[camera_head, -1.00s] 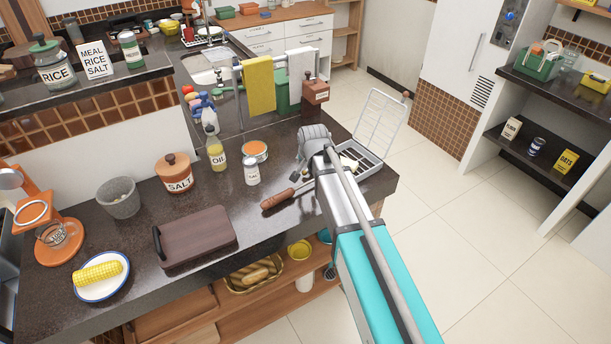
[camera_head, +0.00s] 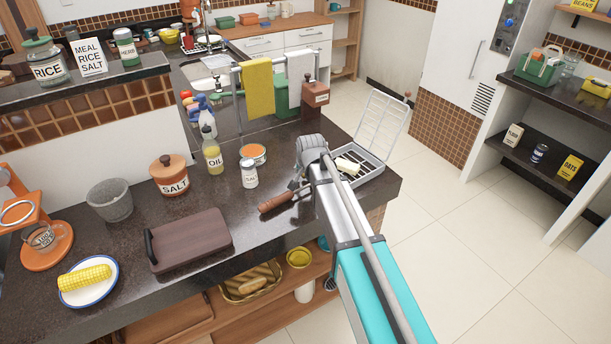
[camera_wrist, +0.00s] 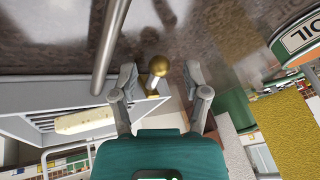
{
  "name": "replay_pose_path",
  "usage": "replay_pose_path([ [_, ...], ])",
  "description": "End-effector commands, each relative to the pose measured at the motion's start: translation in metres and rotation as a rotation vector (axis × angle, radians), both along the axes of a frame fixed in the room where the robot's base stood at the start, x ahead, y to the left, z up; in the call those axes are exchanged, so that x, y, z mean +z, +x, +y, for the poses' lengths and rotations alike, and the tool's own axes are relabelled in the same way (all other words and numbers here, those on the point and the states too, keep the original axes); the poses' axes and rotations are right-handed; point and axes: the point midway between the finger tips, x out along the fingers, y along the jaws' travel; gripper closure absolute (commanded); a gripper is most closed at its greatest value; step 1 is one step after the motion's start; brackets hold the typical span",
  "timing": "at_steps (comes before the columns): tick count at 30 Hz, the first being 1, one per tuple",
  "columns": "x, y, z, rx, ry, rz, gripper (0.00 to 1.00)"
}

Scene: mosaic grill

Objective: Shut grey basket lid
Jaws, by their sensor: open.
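The grey basket (camera_head: 373,168) sits at the right end of the dark counter with a pale food piece (camera_head: 347,165) in it. Its wire lid (camera_head: 383,122) stands open, tilted up and back, with a small brown knob (camera_head: 407,96) at its top corner. The basket also shows in the wrist view (camera_wrist: 62,103), left of my gripper. In the head view my arm hides the basket's near left part.
A wooden-handled tool (camera_head: 275,202) lies left of my gripper. A white shaker (camera_head: 249,173), oil bottle (camera_head: 213,155) and salt jar (camera_head: 170,176) stand farther left. A towel rack with a yellow towel (camera_head: 258,87) stands behind. Open floor (camera_head: 450,230) lies to the right.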

Motion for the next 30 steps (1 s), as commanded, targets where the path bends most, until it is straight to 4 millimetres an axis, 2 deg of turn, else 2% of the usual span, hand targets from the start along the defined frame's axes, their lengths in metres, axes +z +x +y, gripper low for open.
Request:
replay_pose_path([
  [7,0.0001,0.0000,0.0003,0.000,0.000,0.000,0.40],
  [15,0.0001,-0.0001,0.0004,0.001,0.000,0.000,0.90],
  [17,0.0001,-0.0001,0.0006,0.001,0.000,0.000,1.00],
  [30,0.0004,-0.0001,0.0005,0.001,0.004,0.004,1.00],
])
